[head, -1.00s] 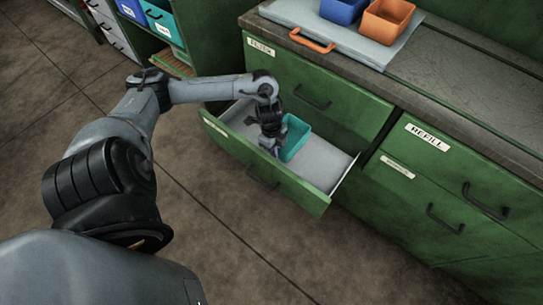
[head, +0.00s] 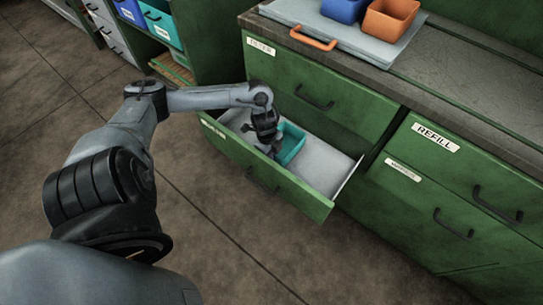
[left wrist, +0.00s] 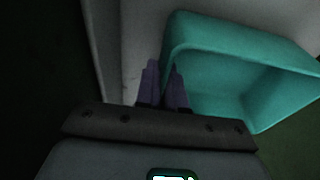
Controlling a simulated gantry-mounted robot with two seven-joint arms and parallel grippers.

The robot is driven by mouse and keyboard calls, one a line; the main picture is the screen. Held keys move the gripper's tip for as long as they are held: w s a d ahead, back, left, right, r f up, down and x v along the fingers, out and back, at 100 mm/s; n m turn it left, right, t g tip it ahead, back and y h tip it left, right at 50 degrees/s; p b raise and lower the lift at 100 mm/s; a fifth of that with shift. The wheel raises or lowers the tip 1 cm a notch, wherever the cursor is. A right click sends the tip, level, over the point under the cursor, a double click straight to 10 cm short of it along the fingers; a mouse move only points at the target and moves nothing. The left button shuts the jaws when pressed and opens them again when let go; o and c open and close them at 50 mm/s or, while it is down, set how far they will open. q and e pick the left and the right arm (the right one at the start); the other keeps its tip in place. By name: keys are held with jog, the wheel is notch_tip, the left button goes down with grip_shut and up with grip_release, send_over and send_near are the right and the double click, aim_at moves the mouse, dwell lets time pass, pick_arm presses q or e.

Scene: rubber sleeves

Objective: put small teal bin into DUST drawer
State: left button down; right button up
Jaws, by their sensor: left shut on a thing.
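The small teal bin (head: 291,143) is inside the open lower drawer (head: 320,168), toward its left part. My left gripper (head: 274,150) reaches down over the drawer front and is shut on the near-left wall of the bin. In the left wrist view, the purple fingertips (left wrist: 163,84) pinch the wall of the bin (left wrist: 245,75), which looks empty and slightly tilted in that view. Whether the bin's bottom touches the drawer floor is hidden. The label on the open drawer's front is too small to read. My right gripper is not in view.
The FILTER drawer (head: 318,92) above is shut, and the REFILL drawer (head: 470,180) to the right is shut. A grey tray (head: 352,47) with a blue bin (head: 343,9) and an orange bin (head: 389,19) is on the worktop. The drawer's right part is bare.

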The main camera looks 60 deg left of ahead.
pick_arm(q)
jog(key=shift+f, duration=0.1)
jog(key=c, duration=1.2)
grip_release()
jog(key=shift+c, duration=0.2)
jog(key=r+p, duration=0.2)
jog(key=r, duration=0.2)
jog(key=a+r+p, duration=0.1)
jog(key=r+p, duration=0.1)
jog(key=r, duration=0.2)
jog(key=s+r+p, duration=0.1)
jog(key=r+p, duration=0.2)
jog(key=r, duration=0.1)
jog(key=shift+a, duration=0.3)
jog(key=shift+r, duration=0.15)
